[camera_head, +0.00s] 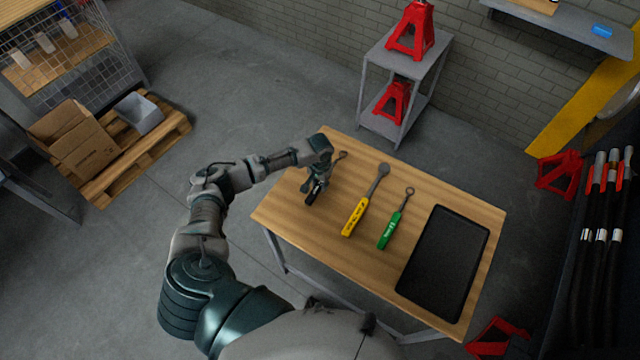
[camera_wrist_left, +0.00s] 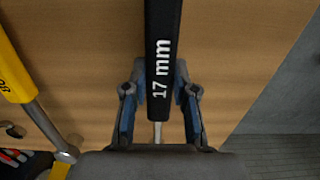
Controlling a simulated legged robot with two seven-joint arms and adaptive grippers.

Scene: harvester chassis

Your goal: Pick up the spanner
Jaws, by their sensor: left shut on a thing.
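A spanner with a black handle marked "17 mm" (camera_wrist_left: 164,30) lies between the fingers of my left gripper (camera_wrist_left: 158,85) in the left wrist view. The gripper is shut on its handle. In the head view my left gripper (camera_head: 316,184) is over the left end of the wooden table (camera_head: 285,212). The spanner's ring end (camera_head: 341,156) shows just beyond it, and the gripper hides part of the spanner. I cannot tell whether the spanner touches the tabletop. My right gripper is not in view.
A yellow-handled tool (camera_head: 355,214) and a green-handled tool (camera_head: 390,230) lie right of the gripper. A black tray (camera_head: 443,264) covers the table's right part. Behind stands a grey shelf (camera_head: 388,62) with red jack stands (camera_head: 412,32). Floor is clear left of the table.

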